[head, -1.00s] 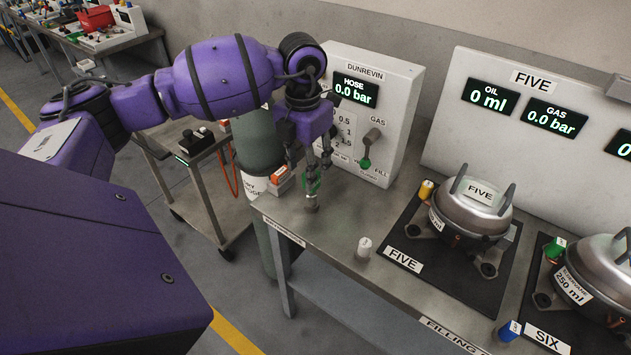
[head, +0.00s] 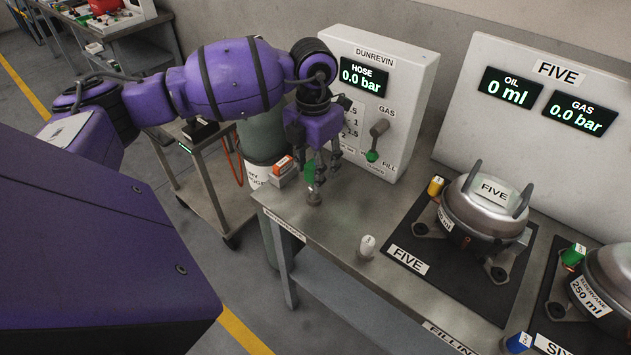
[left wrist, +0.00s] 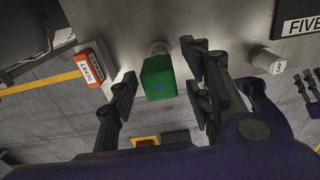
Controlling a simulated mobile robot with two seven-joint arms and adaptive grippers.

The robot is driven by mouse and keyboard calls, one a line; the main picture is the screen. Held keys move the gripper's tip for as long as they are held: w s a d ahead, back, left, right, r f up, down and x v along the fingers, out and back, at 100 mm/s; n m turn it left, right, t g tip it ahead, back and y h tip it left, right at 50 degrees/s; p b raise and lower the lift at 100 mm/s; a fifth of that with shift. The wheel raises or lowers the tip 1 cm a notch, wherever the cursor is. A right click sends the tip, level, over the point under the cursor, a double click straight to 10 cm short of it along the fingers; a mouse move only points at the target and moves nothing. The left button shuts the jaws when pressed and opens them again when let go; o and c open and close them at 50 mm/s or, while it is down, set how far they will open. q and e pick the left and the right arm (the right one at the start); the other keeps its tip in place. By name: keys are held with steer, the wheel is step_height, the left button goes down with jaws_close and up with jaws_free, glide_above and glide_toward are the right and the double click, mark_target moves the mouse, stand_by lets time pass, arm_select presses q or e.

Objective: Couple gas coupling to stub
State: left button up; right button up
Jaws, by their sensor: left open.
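The green gas coupling (head: 309,173) stands on a small metal post (head: 314,199) near the left end of the bench. My left gripper (head: 324,162) is open beside and over it. In the left wrist view the coupling (left wrist: 158,77) shows between the spread fingers of my left gripper (left wrist: 160,105), with a gap on both sides. Unit FIVE (head: 487,207) carries a yellow-capped fitting (head: 436,186).
An orange-and-white ticket box (head: 282,170) stands just left of the coupling. The filling panel (head: 385,95) with its green-tipped lever (head: 376,140) rises behind. A white numbered peg (head: 367,246) stands on the bench front. A green cylinder (head: 262,140) and a trolley (head: 205,165) are at left.

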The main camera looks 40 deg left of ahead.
arm_select(q)
step_height(320, 180, down, 4)
steer(key=shift+f+b, duration=0.1)
steer(key=shift+b, duration=0.55)
steer(key=shift+f, duration=0.35)
arm_select(e)
steer(key=shift+a+f, duration=0.15)
steer(key=shift+f, duration=0.75)
steer(key=shift+s, duration=0.15)
steer(key=shift+s+f, duration=0.2)
steer(key=shift+s, duration=0.2)
steer(key=shift+w, duration=0.15)
arm_select(q)
steer(key=c, duration=1.1)
jaws_close()
arm_select(e)
steer(key=shift+w+r, duration=0.15)
steer(key=shift+w, duration=0.2)
